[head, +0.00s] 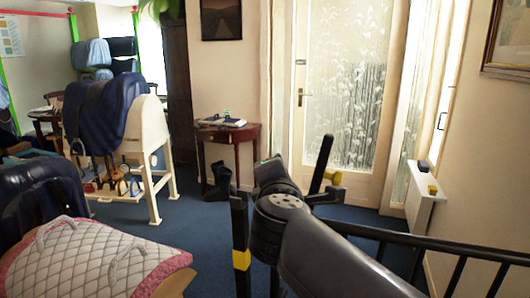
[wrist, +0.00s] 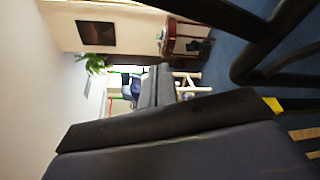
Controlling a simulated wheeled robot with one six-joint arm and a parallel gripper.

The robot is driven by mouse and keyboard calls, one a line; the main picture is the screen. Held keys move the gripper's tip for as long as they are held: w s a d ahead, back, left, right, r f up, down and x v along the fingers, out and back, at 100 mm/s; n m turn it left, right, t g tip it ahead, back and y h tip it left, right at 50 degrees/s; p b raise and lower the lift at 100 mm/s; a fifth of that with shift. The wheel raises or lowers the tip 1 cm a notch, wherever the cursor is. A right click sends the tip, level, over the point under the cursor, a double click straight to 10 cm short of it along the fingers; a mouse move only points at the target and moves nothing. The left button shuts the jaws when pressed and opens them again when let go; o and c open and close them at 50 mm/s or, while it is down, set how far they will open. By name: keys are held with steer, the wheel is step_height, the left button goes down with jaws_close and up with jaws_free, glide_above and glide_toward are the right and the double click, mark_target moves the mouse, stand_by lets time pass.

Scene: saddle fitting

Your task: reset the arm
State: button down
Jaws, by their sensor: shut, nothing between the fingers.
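My dark arm (head: 330,255) reaches in from the bottom right of the head view and bends at a round joint in the middle. My gripper (head: 268,172) is at its raised end, shut and empty; its fingers do not show clearly against the dark parts around it. In the wrist view the room is turned on its side, and a large dark surface close to the camera fills the bottom. No thing is held in either view.
A black railing (head: 430,241) runs along the right, close to my arm. A dark saddle (head: 103,112) sits on a cream stand at the left. A quilted pink-edged pad (head: 85,262) is at the front left. A small table (head: 228,135) stands by the glass door (head: 345,90).

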steer(key=w+a+f+n+g+h+p, duration=0.1)
steer(key=a+f+n+g+h+p, duration=0.2)
steer(key=f+n+p, duration=0.6)
steer(key=shift+w+a+h+p, duration=0.2)
steer(key=shift+a+h+p, duration=0.25)
steer(key=shift+p, duration=2.75)
steer(key=shift+f, duration=0.1)
